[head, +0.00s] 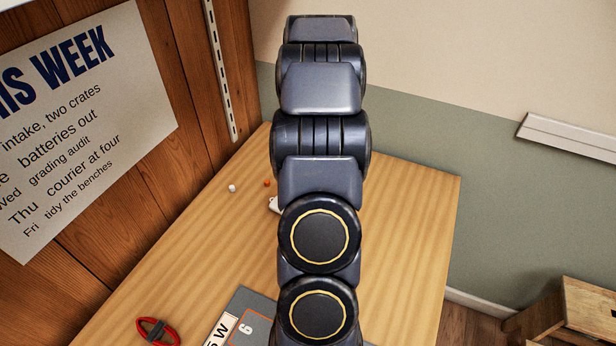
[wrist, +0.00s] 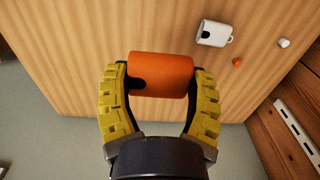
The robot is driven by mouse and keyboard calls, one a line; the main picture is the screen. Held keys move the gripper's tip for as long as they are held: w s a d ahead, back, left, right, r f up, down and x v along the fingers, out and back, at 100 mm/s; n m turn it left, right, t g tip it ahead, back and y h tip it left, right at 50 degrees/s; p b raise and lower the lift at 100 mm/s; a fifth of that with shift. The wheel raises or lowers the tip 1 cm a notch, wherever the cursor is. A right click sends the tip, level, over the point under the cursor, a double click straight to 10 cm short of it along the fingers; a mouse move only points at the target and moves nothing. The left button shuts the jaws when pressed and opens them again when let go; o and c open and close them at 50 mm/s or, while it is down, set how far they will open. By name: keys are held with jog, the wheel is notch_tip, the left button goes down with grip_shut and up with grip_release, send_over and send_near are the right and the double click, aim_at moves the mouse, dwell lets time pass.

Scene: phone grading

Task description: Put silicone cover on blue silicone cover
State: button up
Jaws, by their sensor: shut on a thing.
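In the wrist view my gripper (wrist: 160,76) is shut on an orange silicone cover (wrist: 163,70). The cover looks like a rounded block with a dark notch at its left end, and it spans between the two yellow ribbed fingers. It appears to be held above the wooden table. A blue silicone cover shows in neither view. In the head view my arm hides the gripper and the held cover.
The wooden table (head: 410,230) has free room at right. A white mug (wrist: 213,33), a small orange piece (wrist: 237,62) and a small white piece (wrist: 284,43) lie on it.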

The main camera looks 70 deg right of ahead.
jog(key=shift+w+d+r, duration=0.1)
jog(key=shift+w+d, duration=0.1)
jog(key=shift+w, duration=0.4)
jog(key=shift+w+d, duration=0.15)
jog(key=shift+w, duration=0.4)
jog(key=w+d+f, duration=0.1)
jog(key=d+f, duration=0.1)
jog(key=d, duration=0.1)
jog(key=w+d+f, duration=0.2)
jog(key=d+f, duration=0.1)
jog(key=d, duration=0.1)
jog(key=w+d+f, duration=0.2)
jog(key=d+f, duration=0.1)
jog(key=d, duration=0.1)
jog(key=shift+w+d+f, duration=0.2)
jog(key=shift+w+f, duration=0.05)
jog(key=shift+w+d+f, duration=0.15)
jog(key=shift+d, duration=0.1)
jog(key=shift+w+d+f, duration=0.15)
jog(key=shift+d+f, duration=0.2)
jog(key=shift+f, duration=1.65)
jog(key=shift+f, duration=0.1)
jog(key=o, duration=1)
